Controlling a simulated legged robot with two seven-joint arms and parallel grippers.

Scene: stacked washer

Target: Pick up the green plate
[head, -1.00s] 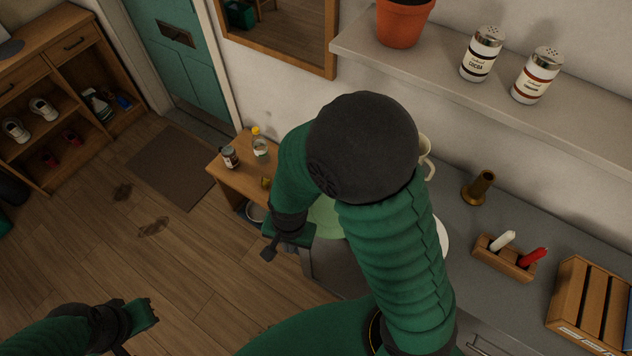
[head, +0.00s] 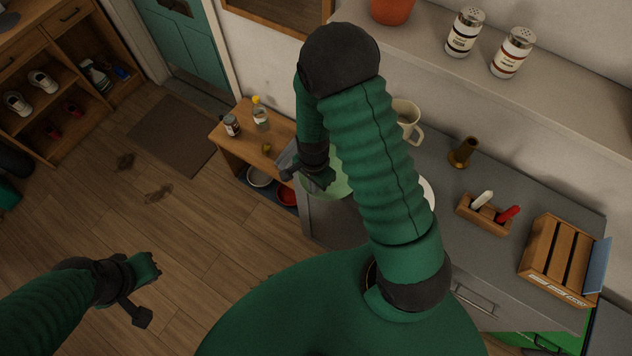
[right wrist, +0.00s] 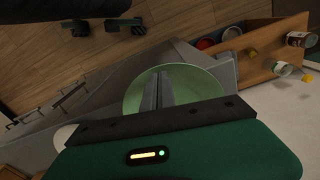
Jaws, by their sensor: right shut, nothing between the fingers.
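The green plate (head: 343,184) lies at the left end of the grey counter, partly hidden by my right arm. In the right wrist view, the plate (right wrist: 206,84) is a pale green round dish behind the fingers. My right gripper (head: 288,160) is at the plate's left side in the head view. Its two grey fingers (right wrist: 157,88) are together, empty, and overlap the plate in the wrist view; I cannot tell whether they touch it.
A white plate (head: 428,192) and a mug (head: 407,117) are beside my right arm. A brass holder (head: 462,153) and a wooden crate (head: 556,257) stand farther right. A low wooden cabinet (head: 237,139) with a bottle (head: 260,116) adjoins the counter's left end.

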